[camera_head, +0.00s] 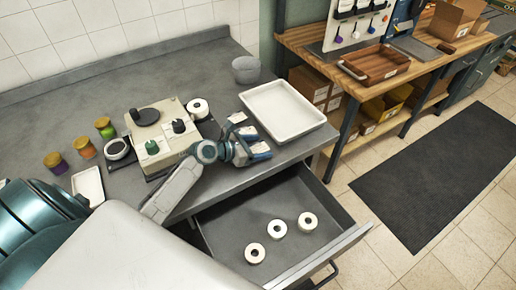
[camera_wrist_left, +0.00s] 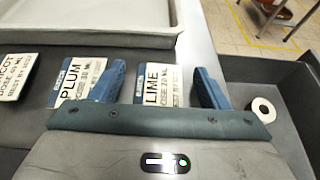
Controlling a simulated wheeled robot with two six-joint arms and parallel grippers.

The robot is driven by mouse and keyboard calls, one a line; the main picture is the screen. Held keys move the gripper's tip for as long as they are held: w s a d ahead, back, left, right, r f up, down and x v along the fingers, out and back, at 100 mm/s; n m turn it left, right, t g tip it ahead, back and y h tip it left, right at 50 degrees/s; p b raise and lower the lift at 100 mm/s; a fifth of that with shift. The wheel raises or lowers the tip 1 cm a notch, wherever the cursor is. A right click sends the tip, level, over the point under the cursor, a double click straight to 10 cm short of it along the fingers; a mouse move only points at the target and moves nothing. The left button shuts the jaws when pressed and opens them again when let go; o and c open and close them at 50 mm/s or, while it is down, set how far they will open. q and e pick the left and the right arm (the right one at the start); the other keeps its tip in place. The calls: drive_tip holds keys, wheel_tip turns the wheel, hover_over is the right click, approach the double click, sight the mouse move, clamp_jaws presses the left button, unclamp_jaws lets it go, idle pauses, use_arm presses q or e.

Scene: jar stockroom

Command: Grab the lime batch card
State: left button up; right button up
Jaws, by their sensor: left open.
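The lime batch card (camera_wrist_left: 155,88), white with a blue top and printed LIME, lies flat on the grey counter. In the left wrist view it lies between the two blue fingers of my left gripper (camera_wrist_left: 160,80); its lower edge is hidden behind the gripper body. The fingers are apart and I see no grip on the card. In the head view my left gripper (camera_head: 254,146) is at the counter's front edge, over the card. The plum card (camera_wrist_left: 75,80) lies just left of the left finger, and the apricot card (camera_wrist_left: 14,76) farther left. My right gripper is not in view.
A white tray (camera_head: 265,98) stands just behind the cards. An open drawer (camera_head: 228,231) holding three white rolls juts out below the counter edge. A beige machine (camera_head: 165,158) stands left of the gripper, with several lidded jars beyond it. A grey pot (camera_head: 246,69) stands behind.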

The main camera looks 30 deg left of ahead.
use_arm(q)
drive_tip(key=c, duration=1.1)
drive_tip(key=shift+o, duration=0.2)
